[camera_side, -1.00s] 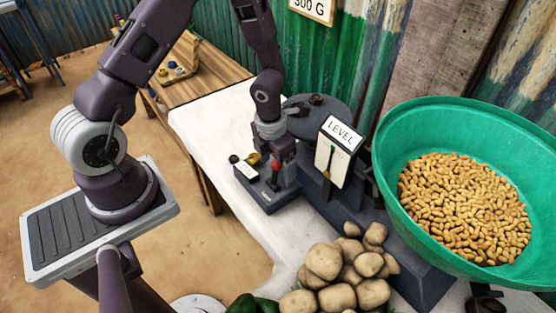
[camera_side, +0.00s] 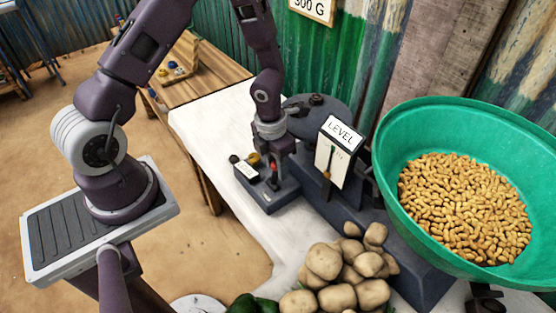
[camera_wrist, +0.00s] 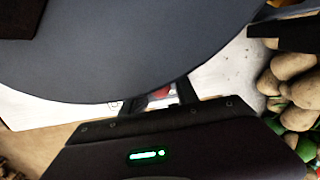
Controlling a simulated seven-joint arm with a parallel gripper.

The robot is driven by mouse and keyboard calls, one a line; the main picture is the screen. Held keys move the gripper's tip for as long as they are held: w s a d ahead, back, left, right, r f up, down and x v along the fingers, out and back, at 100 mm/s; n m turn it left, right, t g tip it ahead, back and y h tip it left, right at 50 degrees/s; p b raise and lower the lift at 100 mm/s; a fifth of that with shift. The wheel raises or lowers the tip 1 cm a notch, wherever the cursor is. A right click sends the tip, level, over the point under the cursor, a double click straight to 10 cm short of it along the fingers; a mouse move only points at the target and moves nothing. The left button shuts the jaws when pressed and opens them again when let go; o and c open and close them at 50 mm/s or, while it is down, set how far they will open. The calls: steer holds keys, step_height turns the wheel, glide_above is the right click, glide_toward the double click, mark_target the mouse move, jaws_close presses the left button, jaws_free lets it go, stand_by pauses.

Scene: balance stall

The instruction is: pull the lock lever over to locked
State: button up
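The lock lever (camera_side: 273,167) has a red knob and stands on the dark base (camera_side: 267,199) at the left end of the balance. My gripper (camera_side: 277,160) is down at the lever and partly hides it in the side view. In the wrist view my gripper (camera_wrist: 161,98) has one finger on each side of the red knob (camera_wrist: 161,92), with gaps showing, so it looks open. Contact cannot be made out.
The round grey pan (camera_side: 325,118) is just behind my gripper and fills much of the wrist view. The LEVEL box (camera_side: 334,152) stands to the right. Potatoes (camera_side: 335,276) and a green basin (camera_side: 388,190) of peanuts lie further right. The white counter (camera_side: 215,125) is clear at left.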

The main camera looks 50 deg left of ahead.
steer(key=shift+s, duration=0.15)
steer(key=shift+s, duration=1.05)
steer(key=shift+s+f, duration=0.1)
steer(key=shift+s, duration=1.1)
steer(key=shift+s, duration=1.1)
